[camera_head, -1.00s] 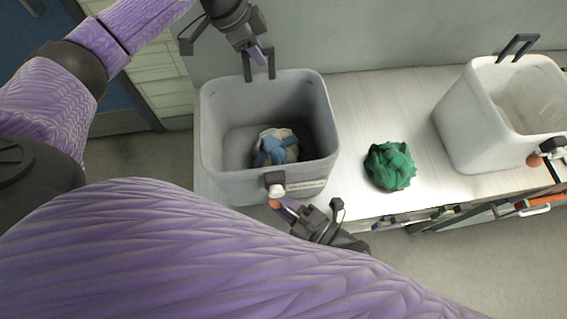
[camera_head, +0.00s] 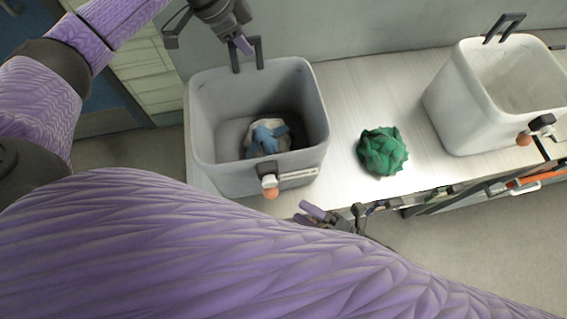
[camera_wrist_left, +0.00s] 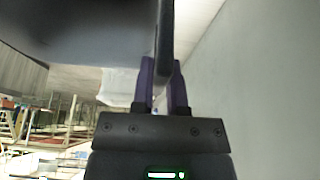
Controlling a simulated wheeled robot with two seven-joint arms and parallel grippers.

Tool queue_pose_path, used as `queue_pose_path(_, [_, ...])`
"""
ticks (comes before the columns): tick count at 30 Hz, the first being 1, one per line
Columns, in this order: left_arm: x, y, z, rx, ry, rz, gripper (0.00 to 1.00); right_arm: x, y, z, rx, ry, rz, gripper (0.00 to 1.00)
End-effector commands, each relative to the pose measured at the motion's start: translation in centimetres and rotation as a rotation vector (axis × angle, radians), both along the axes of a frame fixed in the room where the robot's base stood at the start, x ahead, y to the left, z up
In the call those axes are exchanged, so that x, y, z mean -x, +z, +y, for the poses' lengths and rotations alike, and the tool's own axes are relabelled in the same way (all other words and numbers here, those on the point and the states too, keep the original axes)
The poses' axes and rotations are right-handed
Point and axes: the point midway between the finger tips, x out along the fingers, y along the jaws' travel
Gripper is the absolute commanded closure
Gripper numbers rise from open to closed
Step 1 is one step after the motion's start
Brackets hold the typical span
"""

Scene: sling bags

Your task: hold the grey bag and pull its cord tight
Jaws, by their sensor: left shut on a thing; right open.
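The grey bag (camera_head: 228,177) stands upright and open on the bench at left of centre in the head view. Its dark handle loop (camera_head: 259,54) rises from the back rim. My left gripper (camera_head: 242,46) is shut on this handle; the left wrist view shows the dark strap (camera_wrist_left: 165,40) between its purple fingers. The cord's dark and white toggle (camera_head: 268,181) and orange-brown ball (camera_head: 271,194) hang at the bag's front. My right gripper (camera_head: 312,212) is open, in front and to the right of the ball, apart from it; my arm partly hides it.
A bluish-white crumpled item (camera_head: 266,138) lies inside the grey bag. A green bundle (camera_head: 382,151) sits on the bench (camera_head: 345,95) to its right. A white bag (camera_head: 470,115) with its own handle and ball stands further right. A wall runs behind.

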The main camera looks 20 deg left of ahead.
Motion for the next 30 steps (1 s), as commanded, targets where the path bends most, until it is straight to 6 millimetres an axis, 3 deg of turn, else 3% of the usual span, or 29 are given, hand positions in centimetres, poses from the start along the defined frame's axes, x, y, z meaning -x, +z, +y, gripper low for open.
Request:
queue_pose_path(3, [0.0, 0.0, 0.0, 0.000, 0.000, 0.000, 1.00, 0.7, 0.0, -2.8, 0.004, 0.001, 0.000, 0.42])
queue_pose_path(6, [0.0, 0.0, 0.0, 0.000, 0.000, 0.001, 1.00, 1.0, 0.0, -4.3, 0.002, 0.001, 0.000, 0.42])
queue_pose_path(15, [0.0, 0.0, 0.0, 0.000, 0.000, 0.001, 1.00, 1.2, 0.0, -5.0, 0.000, 0.000, -0.001, 0.42])
queue_pose_path(17, [0.0, 0.0, 0.0, 0.000, 0.000, 0.001, 1.00, 1.2, 0.0, -5.0, 0.000, 0.000, -0.001, 0.51])
queue_pose_path(24, [0.0, 0.0, 0.0, 0.000, 0.000, 0.000, 1.00, 1.2, 0.2, -5.1, 0.004, 0.011, 0.045, 1.00])
queue_pose_path(26, [0.0, 0.0, 0.0, 0.000, 0.000, 0.000, 1.00, 1.3, 0.5, -5.1, 0.013, 0.028, 0.129, 1.00])
queue_pose_path(30, [0.0, 0.0, 0.0, 0.000, 0.000, 0.000, 1.00, 1.5, 2.0, -5.4, 0.068, 0.047, 0.464, 1.00])
